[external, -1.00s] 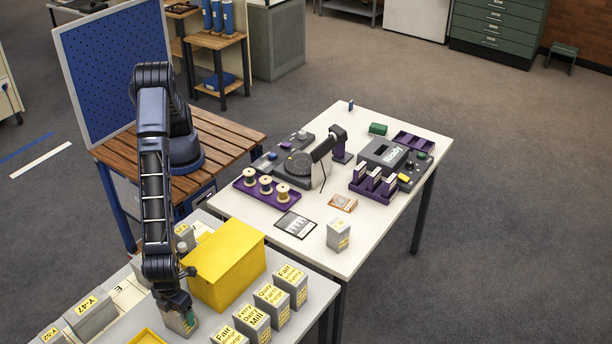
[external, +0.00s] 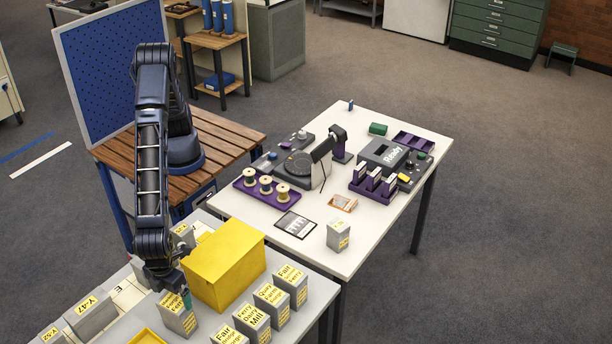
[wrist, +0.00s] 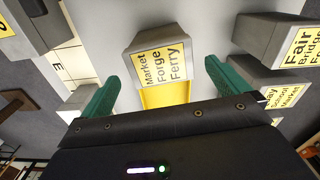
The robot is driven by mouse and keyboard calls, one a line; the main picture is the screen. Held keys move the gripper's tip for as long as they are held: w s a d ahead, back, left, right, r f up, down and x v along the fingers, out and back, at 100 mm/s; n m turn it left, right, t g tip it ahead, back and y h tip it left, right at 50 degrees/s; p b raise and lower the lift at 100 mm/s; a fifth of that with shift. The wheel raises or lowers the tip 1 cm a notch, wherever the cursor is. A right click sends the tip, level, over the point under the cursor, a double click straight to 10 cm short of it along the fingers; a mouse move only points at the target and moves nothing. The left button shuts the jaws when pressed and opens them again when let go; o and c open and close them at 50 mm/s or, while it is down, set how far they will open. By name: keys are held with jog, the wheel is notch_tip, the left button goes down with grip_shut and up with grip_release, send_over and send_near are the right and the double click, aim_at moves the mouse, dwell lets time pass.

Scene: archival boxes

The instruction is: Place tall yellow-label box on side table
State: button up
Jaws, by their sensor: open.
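A tall grey box with a yellow label (external: 177,317) stands upright on the grey-topped table in the external view. In the wrist view its label reads Market Forge Ferry (wrist: 163,63). My gripper (external: 180,291) is just above and behind this box in the external view. In the wrist view its green fingers (wrist: 162,92) are apart, with the box ahead of the gap and nothing held. Similar yellow-label boxes (external: 251,322) stand in a row to the right. One smaller box (external: 339,235) stands on the white table (external: 376,238).
A large yellow bin (external: 222,268) stands close to the right of my gripper. A yellow tray (external: 147,337) lies at the front edge of view. Grey folders (external: 92,315) stand at left. The white table holds purple trays (external: 266,196) and devices; its near right part is clear.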

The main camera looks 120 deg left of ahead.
notch_tip(320, 180, up, 3)
jog(key=shift+f, duration=0.1)
jog(key=shift+a+r, duration=0.1)
jog(key=shift+r, duration=0.15)
jog(key=s+a+r+n+t, duration=0.15)
jog(key=a+r+n, duration=0.25)
jog(key=a+r, duration=0.9)
jog(key=s+a+r+n+t, duration=0.1)
jog(key=s+a+r+n, duration=0.2)
jog(key=a+r, duration=1)
jog(key=s+a+n+t, duration=0.1)
jog(key=s+a+n, duration=0.2)
jog(key=s+a, duration=0.75)
jog(key=s+a+n, duration=0.4)
jog(key=s+a, duration=0.4)
jog(key=a, duration=0.5)
jog(key=s+a+f+n+t, duration=0.1)
jog(key=s+a, duration=0.3)
jog(key=s, duration=0.4)
jog(key=shift+s+a+f+n, duration=0.15)
jog(key=shift+s+f+n, duration=0.15)
jog(key=shift+f+n, duration=0.35)
